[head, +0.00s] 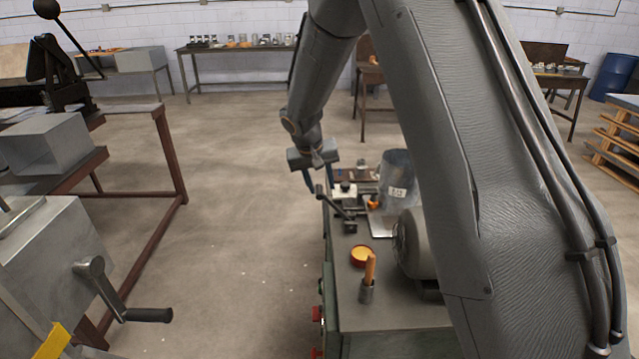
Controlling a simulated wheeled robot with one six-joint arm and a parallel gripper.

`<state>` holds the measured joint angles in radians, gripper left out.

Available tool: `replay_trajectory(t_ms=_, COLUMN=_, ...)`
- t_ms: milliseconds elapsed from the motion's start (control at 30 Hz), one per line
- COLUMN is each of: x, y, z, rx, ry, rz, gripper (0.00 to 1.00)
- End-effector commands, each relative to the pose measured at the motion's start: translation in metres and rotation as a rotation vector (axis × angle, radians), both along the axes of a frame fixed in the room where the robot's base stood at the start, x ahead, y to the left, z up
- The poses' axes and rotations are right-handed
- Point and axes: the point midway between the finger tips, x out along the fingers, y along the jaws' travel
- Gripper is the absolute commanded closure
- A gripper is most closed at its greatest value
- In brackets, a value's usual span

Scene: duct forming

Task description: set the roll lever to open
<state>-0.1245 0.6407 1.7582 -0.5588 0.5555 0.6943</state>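A small dark lever (336,207) with a black end is on that bench's left edge, just below the fingers in the picture. It slants from upper left to lower right toward a dark block. It looks like the roll lever, but I see no label. The fingers appear close to its upper end; I cannot tell whether they touch. No open or shut marking is readable.
A crank (110,292) juts out at left. The floor (240,200) between is clear.

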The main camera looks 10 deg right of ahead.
Motion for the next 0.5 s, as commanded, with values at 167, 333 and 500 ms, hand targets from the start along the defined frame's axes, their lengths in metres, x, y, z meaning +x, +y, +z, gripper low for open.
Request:
replay_trajectory(t_ms=167, x=0.039, y=0.008, z=-0.003, rx=-0.029, ry=-0.046, rz=-0.018, gripper=0.63)
replay_trajectory(t_ms=333, x=0.053, y=0.010, z=-0.006, rx=-0.038, ry=-0.066, rz=-0.026, gripper=0.63)
replay_trajectory(t_ms=500, x=0.058, y=0.006, z=-0.018, rx=-0.039, ry=-0.066, rz=-0.027, gripper=0.63)
